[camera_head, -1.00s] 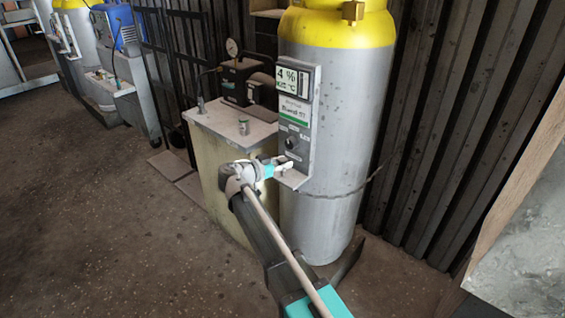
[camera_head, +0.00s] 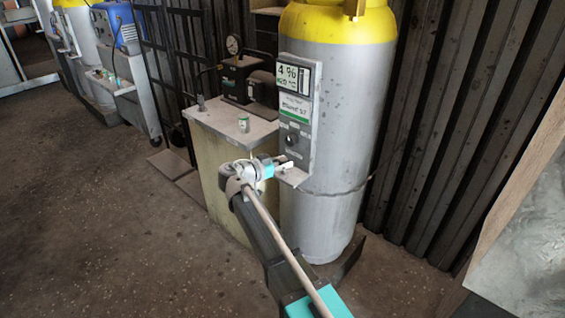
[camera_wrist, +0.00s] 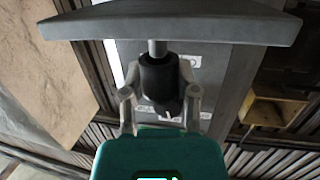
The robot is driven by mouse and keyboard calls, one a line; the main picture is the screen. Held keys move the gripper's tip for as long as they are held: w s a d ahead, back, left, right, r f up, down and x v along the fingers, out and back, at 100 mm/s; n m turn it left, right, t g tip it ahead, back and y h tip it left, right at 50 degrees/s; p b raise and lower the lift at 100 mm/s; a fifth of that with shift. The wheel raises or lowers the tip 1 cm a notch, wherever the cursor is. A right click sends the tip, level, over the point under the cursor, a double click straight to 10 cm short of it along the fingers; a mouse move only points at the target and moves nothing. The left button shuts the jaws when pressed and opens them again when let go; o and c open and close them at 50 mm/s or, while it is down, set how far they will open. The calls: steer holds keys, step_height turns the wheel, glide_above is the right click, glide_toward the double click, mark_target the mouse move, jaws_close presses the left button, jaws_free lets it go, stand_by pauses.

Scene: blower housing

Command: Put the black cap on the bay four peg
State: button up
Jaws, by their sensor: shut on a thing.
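The black cap (camera_wrist: 160,80) is in my gripper in the wrist view, held between the two fingers. My gripper (camera_wrist: 160,86) is shut on it. A short grey metal peg (camera_wrist: 157,47) runs from the ledge (camera_wrist: 170,24) to the end of the cap, in line with it. I cannot tell how far the cap is over the peg. In the head view my gripper (camera_head: 282,166) is at the small ledge (camera_head: 295,179) under the grey panel (camera_head: 297,110), whose display reads 4 %. The cap is too small to make out there.
The panel is on a grey gas cylinder (camera_head: 335,120) with a yellow top. To its left is a cabinet (camera_head: 225,165) with a small can (camera_head: 243,123) and a black pump (camera_head: 245,82) with a gauge. A wooden-edged board (camera_head: 530,190) is at the right. The floor at left is clear.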

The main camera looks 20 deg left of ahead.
mark_target(291, 140)
steer(key=shift+f+b, duration=1)
steer(key=shift+f, duration=0.05)
steer(key=o, duration=1)
steer(key=shift+r, duration=0.15)
step_height(291, 140, up, 9)
steer(key=p, duration=0.9)
steer(key=shift+r+p, duration=0.15)
steer(key=shift+p, duration=0.15)
